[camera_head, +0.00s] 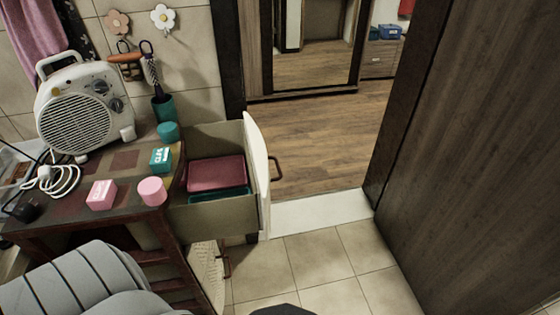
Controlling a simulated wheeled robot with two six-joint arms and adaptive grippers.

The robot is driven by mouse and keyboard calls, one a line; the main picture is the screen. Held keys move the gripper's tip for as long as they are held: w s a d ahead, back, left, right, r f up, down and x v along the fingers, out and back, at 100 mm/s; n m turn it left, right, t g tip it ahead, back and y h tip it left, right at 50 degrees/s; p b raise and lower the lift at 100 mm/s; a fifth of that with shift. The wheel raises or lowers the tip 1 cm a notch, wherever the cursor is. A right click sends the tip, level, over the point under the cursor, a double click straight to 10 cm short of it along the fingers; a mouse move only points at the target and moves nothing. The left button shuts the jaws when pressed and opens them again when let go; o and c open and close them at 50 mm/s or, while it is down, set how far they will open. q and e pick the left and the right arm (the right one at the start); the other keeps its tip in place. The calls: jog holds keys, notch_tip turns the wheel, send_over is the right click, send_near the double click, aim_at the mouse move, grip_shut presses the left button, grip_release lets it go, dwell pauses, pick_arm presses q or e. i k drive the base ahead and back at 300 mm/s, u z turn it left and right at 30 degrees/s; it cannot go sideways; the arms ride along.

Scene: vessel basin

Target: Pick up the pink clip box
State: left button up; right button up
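A small pink box (101,195) with white lettering on its front stands on the dark wooden table, near its front edge. The lettering is too small to read surely. A round pink container (152,191) stands just to its right, apart from it. A teal box (160,159) with similar lettering stands behind, to the right. Neither of my grippers shows in the head view.
A white fan heater (86,110) and its coiled cable (52,180) stand left on the table (63,222). A teal round container (168,132) stands behind. An open drawer (222,218) holds a dark pink box (216,173). A grey ribbed object (80,285) is in front. Floor (310,262) is clear.

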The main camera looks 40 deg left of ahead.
aim_at(102, 197)
jog(key=z, duration=0.75)
jog(key=i, duration=0.9)
jog(key=u, duration=2.85)
